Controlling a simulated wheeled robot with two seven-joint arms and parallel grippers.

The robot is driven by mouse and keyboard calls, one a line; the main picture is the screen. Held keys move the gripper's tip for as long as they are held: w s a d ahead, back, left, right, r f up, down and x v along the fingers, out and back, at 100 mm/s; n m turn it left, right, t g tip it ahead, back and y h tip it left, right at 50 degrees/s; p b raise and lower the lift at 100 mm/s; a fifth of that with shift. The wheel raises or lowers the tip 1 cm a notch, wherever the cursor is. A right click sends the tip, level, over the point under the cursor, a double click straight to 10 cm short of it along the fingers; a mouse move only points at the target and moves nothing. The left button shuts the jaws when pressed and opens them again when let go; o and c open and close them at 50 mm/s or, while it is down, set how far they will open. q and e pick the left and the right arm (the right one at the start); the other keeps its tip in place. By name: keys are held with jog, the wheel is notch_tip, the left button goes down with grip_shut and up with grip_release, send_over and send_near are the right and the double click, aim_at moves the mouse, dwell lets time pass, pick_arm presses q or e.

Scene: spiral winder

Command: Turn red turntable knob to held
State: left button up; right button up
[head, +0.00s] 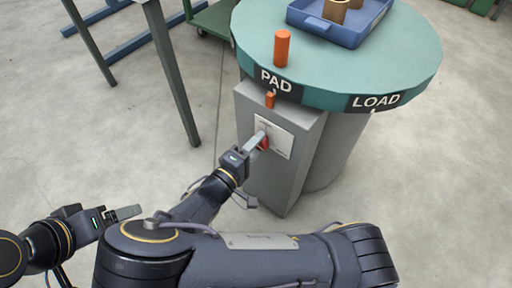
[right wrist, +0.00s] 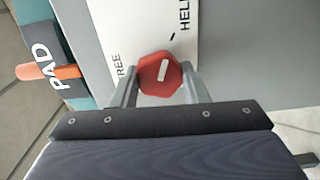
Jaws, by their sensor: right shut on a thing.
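The red turntable knob (right wrist: 150,83) sits on a white label plate (right wrist: 136,20) marked HELD on the right and partly hidden FREE on the left in the right wrist view. Its white mark stands nearly upright in that view, between the two words. My right gripper (right wrist: 160,84) is shut on the knob, one finger on each side. In the head view the knob (head: 265,144) shows partly behind my right gripper (head: 258,141), on the front of a grey box. My left gripper (head: 127,212) is at lower left, far from the knob; its jaw gap is not clear.
The green round turntable (head: 335,65) above carries PAD and LOAD labels, an orange post (head: 282,47) and a blue tray (head: 342,34) holding brown rolls. A small orange peg (head: 270,100) tops the grey box (head: 285,180). Open floor lies left and right.

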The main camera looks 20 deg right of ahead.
jog(key=shift+f+m+b, duration=0.1)
jog(key=shift+m+b, duration=0.3)
jog(key=shift+m, duration=0.6)
jog(key=o, duration=1)
jog(key=shift+c, duration=0.2)
jog(key=shift+a, duration=0.1)
jog(key=p+v, duration=0.2)
jog(key=v, duration=0.5)
jog(key=shift+s+a, duration=0.25)
jog(key=shift+s, duration=0.05)
